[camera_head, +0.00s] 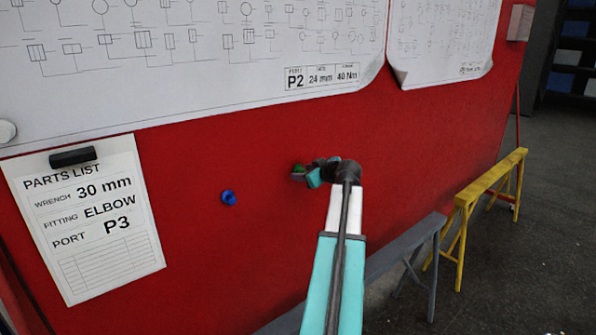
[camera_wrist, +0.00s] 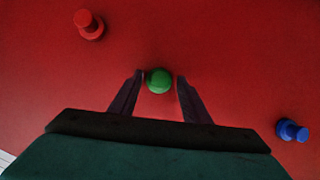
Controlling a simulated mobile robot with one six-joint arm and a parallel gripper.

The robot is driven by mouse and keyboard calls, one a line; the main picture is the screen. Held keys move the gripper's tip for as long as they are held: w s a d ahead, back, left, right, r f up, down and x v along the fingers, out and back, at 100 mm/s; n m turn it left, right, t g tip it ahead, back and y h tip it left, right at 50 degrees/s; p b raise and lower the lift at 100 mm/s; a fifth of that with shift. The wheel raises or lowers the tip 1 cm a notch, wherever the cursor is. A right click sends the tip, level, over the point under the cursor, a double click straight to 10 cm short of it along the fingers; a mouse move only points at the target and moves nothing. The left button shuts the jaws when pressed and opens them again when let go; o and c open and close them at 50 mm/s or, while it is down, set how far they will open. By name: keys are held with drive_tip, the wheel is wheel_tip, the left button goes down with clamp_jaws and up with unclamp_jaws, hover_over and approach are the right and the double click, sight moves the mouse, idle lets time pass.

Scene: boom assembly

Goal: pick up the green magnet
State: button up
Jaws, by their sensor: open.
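The green magnet (camera_wrist: 158,80) is a small round knob on the red board, seen in the wrist view between the two fingertips. My gripper (camera_wrist: 159,77) is open, with one finger on each side of the magnet and a small gap visible on both sides. In the head view the green magnet (camera_head: 299,168) shows at the end of my arm, partly hidden by my gripper (camera_head: 303,174). I cannot tell how far the fingers reach along the magnet's depth.
A blue magnet (camera_head: 229,198) is left of my gripper on the red board (camera_head: 240,260). A red magnet (camera_wrist: 89,25) shows in the wrist view. A parts list (camera_head: 85,220) hangs at left, drawings (camera_head: 200,60) above. Grey (camera_head: 405,245) and yellow (camera_head: 490,180) trestles stand right.

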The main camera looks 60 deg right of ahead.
idle(0.5)
drive_tip(key=c, duration=0.8)
drive_tip(key=shift+r, duration=0.1)
drive_tip(key=shift+s+r+b, duration=0.2)
drive_tip(key=shift+r+b, duration=0.1)
drive_tip(key=shift+b, duration=0.3)
drive_tip(key=shift+r+b, duration=1)
drive_tip(key=shift+r, duration=2.2)
drive_tip(key=shift+s+a+b, duration=0.75)
drive_tip(key=shift+s+a, duration=0.3)
drive_tip(key=shift+s, duration=2.05)
drive_tip(key=shift+s+a+b, duration=0.7)
drive_tip(key=shift+s+a, duration=0.35)
drive_tip(key=shift+s, duration=2.1)
drive_tip(key=shift+s+a+b, duration=0.75)
drive_tip(key=shift+s+a, duration=0.3)
drive_tip(key=shift+s, duration=2.05)
